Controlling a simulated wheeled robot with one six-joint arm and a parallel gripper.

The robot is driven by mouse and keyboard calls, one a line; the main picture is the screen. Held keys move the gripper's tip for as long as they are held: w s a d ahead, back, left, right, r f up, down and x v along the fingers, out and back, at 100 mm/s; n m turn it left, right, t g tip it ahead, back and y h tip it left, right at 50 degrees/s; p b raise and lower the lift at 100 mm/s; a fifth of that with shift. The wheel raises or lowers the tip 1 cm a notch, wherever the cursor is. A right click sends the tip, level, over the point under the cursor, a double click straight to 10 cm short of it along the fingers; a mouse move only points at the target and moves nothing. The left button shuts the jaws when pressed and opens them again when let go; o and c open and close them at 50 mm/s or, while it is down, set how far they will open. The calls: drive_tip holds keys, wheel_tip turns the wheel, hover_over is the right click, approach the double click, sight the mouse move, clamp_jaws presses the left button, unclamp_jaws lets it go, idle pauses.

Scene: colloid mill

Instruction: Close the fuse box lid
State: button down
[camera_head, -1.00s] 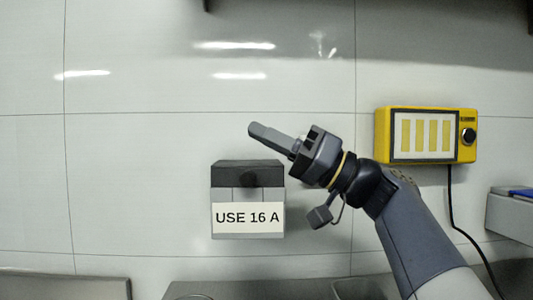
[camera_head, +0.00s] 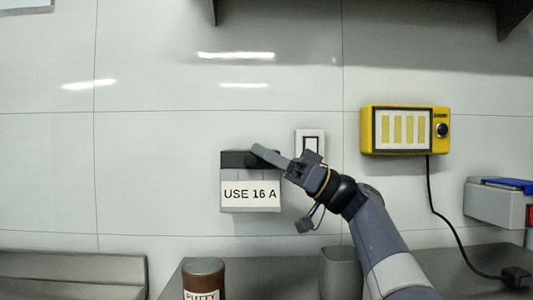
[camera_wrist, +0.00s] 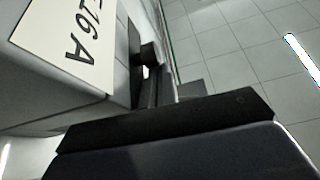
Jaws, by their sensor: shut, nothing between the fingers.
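The fuse box (camera_head: 250,209) is a grey box on the tiled wall, with a white label reading "USE 16 A", a dark upper part (camera_head: 232,159) and a round black knob. In the wrist view the box (camera_wrist: 50,95) fills the left side, with its label sideways and the black knob (camera_wrist: 146,52) beside it. My gripper (camera_head: 261,151) is shut and empty, its tip at the box's upper right, overlapping the dark part. I cannot tell whether it touches. My gripper (camera_wrist: 165,125) hides part of the box in the wrist view. How far the lid stands open is unclear.
A white wall switch (camera_head: 310,137) is just right of the box, partly behind my gripper. A yellow device (camera_head: 405,131) with a black cable is farther right. A brown putty can (camera_head: 204,280) and a grey container (camera_head: 340,272) stand below. A grey box (camera_head: 495,205) is at right.

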drive_tip(key=shift+d, duration=0.1)
idle(0.3)
drive_tip(key=p+v, duration=0.1)
drive_tip(key=v, duration=0.6)
drive_tip(key=shift+d+f, duration=0.1)
drive_tip(key=shift+f, duration=0.05)
